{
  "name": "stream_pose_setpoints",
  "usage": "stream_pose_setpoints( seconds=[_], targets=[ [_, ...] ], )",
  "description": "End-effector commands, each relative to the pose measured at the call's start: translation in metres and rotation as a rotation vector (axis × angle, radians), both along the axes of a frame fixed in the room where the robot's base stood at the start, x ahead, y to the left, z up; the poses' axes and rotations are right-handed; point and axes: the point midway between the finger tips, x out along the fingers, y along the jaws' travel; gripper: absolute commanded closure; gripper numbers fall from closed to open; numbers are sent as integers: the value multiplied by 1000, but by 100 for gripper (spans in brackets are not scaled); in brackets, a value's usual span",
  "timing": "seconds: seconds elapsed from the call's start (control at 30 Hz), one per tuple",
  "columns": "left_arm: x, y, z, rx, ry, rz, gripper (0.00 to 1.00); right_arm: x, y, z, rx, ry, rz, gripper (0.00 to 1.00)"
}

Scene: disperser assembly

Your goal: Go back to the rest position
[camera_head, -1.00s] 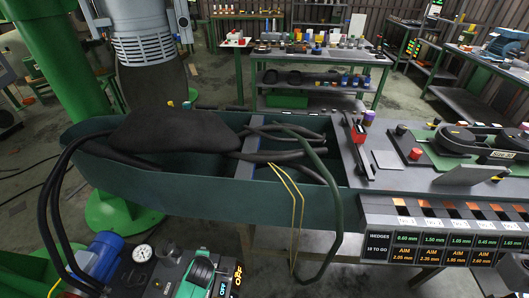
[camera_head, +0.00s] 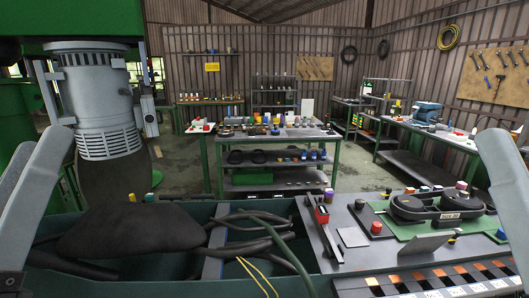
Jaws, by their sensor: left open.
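Neither gripper touches anything that I can see.
A green trough (camera_head: 105,275) with a dark lump (camera_head: 140,232) and black hoses lies below. A grey worktop (camera_head: 375,262) with a green plate (camera_head: 440,230) is right of it. A shelved table (camera_head: 262,140) stands behind.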

Motion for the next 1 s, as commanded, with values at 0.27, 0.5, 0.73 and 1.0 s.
stream_pose_setpoints(
  seconds=[0.27,0.5,0.73,1.0],
  targets=[
    [-28,-6,86,308,-87,272,38,0,0,74,0,-2,0,50],
    [-27,-6,196,308,-85,271,38,0,0,185,0,0,0,50],
    [-27,-6,312,307,-85,270,38,0,0,300,0,0,0,50],
    [-27,-6,391,307,-83,271,38,0,0,380,0,0,0,50]
  ],
)
